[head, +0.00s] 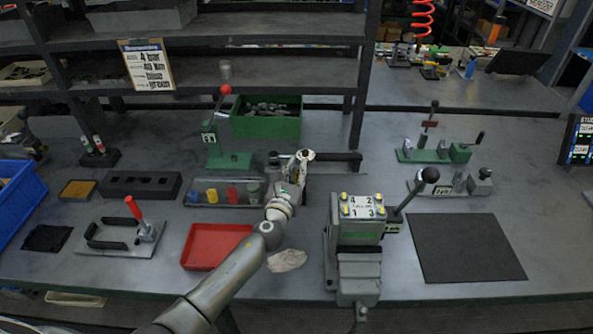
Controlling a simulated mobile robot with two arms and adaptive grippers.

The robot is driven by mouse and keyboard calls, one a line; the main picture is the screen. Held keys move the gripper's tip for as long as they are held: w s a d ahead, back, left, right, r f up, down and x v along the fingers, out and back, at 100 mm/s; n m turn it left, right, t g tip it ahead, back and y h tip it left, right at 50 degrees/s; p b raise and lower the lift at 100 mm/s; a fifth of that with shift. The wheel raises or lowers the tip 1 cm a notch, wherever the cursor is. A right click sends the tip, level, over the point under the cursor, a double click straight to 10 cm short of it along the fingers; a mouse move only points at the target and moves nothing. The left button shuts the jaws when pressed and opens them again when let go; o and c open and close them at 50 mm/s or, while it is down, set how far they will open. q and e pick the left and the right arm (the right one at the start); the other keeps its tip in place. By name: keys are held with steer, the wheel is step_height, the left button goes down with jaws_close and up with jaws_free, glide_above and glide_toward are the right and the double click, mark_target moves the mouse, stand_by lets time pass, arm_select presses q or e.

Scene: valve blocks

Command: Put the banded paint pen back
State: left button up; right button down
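A small black holder (99,158) stands at the back left of the bench. Two slim pens stand tilted in it, a red-tipped one (86,144) and a paler one with a reddish part (99,143). They are too small for me to tell which is banded. My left arm reaches up from the bottom left. Its gripper (297,165) is over the middle of the bench, right of the tray of coloured pieces and far from the holder. Its fingers are small and partly hidden, and I cannot see a pen in them. My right gripper is not in view.
A red tray (215,246) lies left of my forearm, a pale cloth (287,261) right of it. A valve block with a black-knobbed lever (360,207) stands right of centre. A green bin (266,120) is behind. The dark mat (465,248) is bare.

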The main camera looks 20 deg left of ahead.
arm_select(q)
steer(key=shift+o, duration=1.4)
steer(key=s, duration=1.2)
steer(key=shift+d+r, duration=0.1)
